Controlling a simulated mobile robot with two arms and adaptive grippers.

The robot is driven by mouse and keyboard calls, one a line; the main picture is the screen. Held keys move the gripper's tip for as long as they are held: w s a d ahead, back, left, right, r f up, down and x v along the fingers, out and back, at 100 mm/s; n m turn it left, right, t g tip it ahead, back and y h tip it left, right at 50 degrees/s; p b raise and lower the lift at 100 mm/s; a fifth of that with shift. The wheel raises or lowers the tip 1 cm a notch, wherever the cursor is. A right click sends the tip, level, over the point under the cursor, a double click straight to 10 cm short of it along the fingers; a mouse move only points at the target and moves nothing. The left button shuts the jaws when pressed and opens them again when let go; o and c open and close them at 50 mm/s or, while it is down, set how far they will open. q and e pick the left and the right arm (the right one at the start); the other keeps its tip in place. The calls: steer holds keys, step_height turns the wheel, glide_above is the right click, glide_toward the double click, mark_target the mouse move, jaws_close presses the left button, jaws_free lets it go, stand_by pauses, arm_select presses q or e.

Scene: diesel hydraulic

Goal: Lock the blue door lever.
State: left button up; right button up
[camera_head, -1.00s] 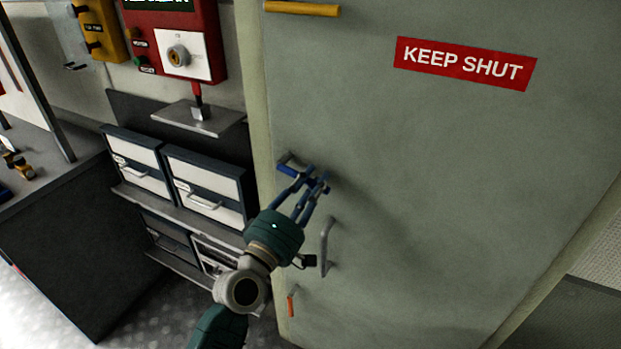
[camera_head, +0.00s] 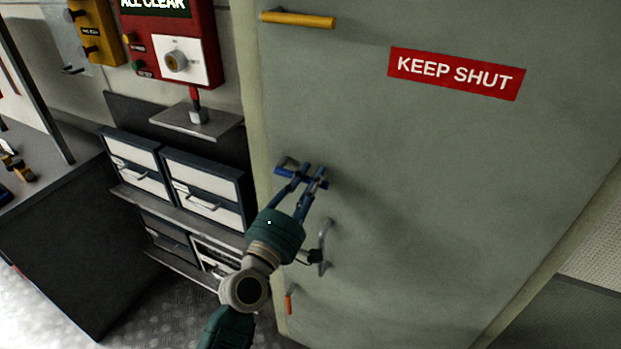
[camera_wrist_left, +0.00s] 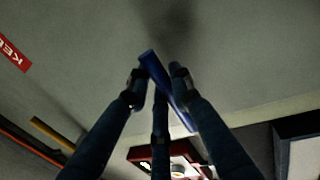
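The blue door lever (camera_head: 284,169) is on the grey-green door, near its left edge and below the yellow handle. It lies nearly level in the head view, partly hidden by my gripper. My left gripper (camera_head: 306,180) reaches up to it from below, its slim dark fingers at the lever. In the left wrist view the lever (camera_wrist_left: 167,88) runs slantwise between the fingertips of the gripper (camera_wrist_left: 160,77). The fingertips stand apart on either side of it, and I see no firm grip. My right gripper is not in view.
The door (camera_head: 450,190) also carries a yellow handle (camera_head: 298,19), a grey pull handle (camera_head: 324,248), an orange lever (camera_head: 288,303) and a red KEEP SHUT sign (camera_head: 456,74). Drawers (camera_head: 203,190) and a red panel (camera_head: 172,45) stand left of the door.

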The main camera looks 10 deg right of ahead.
arm_select(q)
steer(key=o, duration=0.4)
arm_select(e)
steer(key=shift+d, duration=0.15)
arm_select(q)
steer(key=shift+s+a, duration=0.1)
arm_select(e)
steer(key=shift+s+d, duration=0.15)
arm_select(q)
steer(key=v, duration=1.1)
steer(key=shift+s+a+f, duration=0.1)
steer(key=shift+s+a, duration=0.15)
steer(key=shift+s, duration=0.05)
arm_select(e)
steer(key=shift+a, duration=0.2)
